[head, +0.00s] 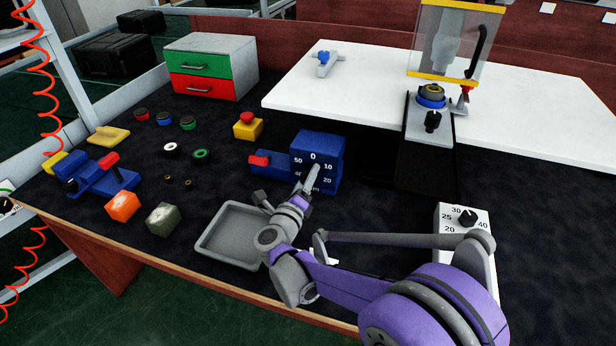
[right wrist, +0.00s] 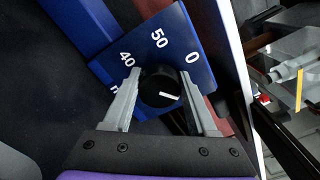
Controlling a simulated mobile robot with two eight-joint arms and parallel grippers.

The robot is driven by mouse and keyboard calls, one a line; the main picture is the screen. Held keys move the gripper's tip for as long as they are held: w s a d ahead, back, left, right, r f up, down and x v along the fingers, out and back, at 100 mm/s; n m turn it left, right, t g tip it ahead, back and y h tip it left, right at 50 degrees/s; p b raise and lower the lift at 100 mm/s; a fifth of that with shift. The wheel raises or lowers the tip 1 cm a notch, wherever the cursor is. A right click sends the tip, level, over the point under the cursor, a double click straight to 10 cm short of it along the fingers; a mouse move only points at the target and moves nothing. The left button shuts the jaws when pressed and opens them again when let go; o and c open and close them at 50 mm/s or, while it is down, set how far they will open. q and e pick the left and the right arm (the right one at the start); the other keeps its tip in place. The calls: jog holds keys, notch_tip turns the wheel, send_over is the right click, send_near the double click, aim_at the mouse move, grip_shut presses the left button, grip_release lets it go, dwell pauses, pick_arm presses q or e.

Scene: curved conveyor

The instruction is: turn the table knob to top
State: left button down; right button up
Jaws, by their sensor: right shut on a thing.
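The blue dial box (head: 322,143) stands on the dark table mat, with white numbers around its front face and 0 at the top. In the right wrist view its face (right wrist: 178,25) appears rotated, with 50, 0 and 40 readable. The black round knob (right wrist: 158,82) is between the fingers of my right gripper (right wrist: 160,95), which is shut on it. The knob's white mark points right and slightly down in that view, past the 0 on the side away from 50. The numbers there are hidden by a finger. In the head view my right gripper (head: 312,178) covers the knob. My left gripper is out of view.
A grey tray (head: 207,243) lies just left of my right arm. A white dial box (head: 447,217) with a black knob stands to the right. A yellow box with a red button (head: 248,129) and a drawer unit (head: 246,75) are behind left.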

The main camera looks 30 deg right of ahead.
jog(key=n, duration=0.5)
jog(key=shift+f, duration=0.15)
jog(key=shift+f+n, duration=0.1)
jog(key=shift+n, duration=2.4)
jog(key=o, duration=1.4)
jog(key=shift+c, duration=0.2)
jog(key=p+v, duration=0.1)
jog(key=v, duration=1)
jog(key=shift+w, duration=0.1)
